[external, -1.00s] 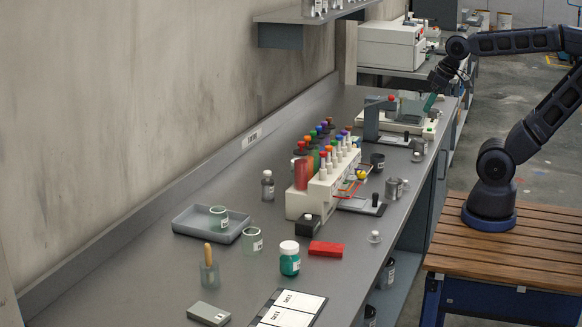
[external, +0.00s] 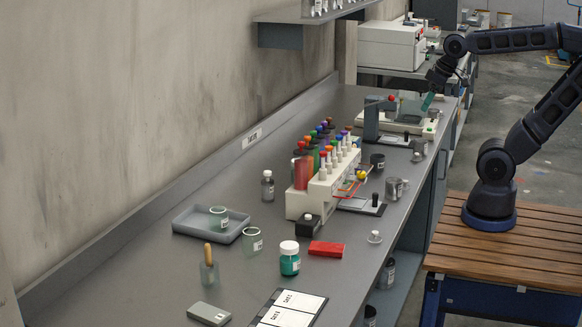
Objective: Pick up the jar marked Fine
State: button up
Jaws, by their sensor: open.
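No label reading Fine is legible in this view, so I cannot tell which jar carries it. A jar of green paint with a white lid (external: 289,260) stands upright on the near part of the bench. A pale glass jar with a label (external: 252,242) stands left of it. A similar one (external: 219,217) stands in the grey tray (external: 190,238). My gripper (external: 428,101) is open at the far end of the bench, pointing down near the bench-top device, well away from these jars. Its fingertips show small and teal, and I see nothing held.
A white rack with colored bottles (external: 322,190) stands mid-bench. A grey bench-top device (external: 372,118) stands near my gripper. A red block (external: 326,249), a small dark bottle (external: 267,186) and metal cans (external: 393,189) are also on the bench. The wall bounds the left.

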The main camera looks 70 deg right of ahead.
jog(key=w+a+r+n+g, duration=0.1)
jog(key=w+a+r+n, duration=0.15)
jog(key=w, duration=0.45)
jog(key=w+a+r+n, duration=0.1)
jog(key=w+a, duration=0.3)
jog(key=w, duration=0.4)
jog(key=n+g, duration=0.4)
jog(key=n, duration=0.4)
send_over(249, 225)
jog(key=s+a, duration=0.1)
jog(key=a, duration=0.1)
notch_tip(249, 225, down, 28)
jog(key=r, duration=0.1)
notch_tip(249, 225, down, 5)
jog(key=shift+a+f, duration=0.1)
jog(key=shift+f, duration=0.1)
jog(key=shift+s+f, duration=0.15)
jog(key=shift+f, duration=1.3)
jog(key=shift+s+f, duration=0.15)
jog(key=shift+f, duration=1.25)
jog(key=shift+c, duration=0.5)
jog(key=c, duration=0.9)
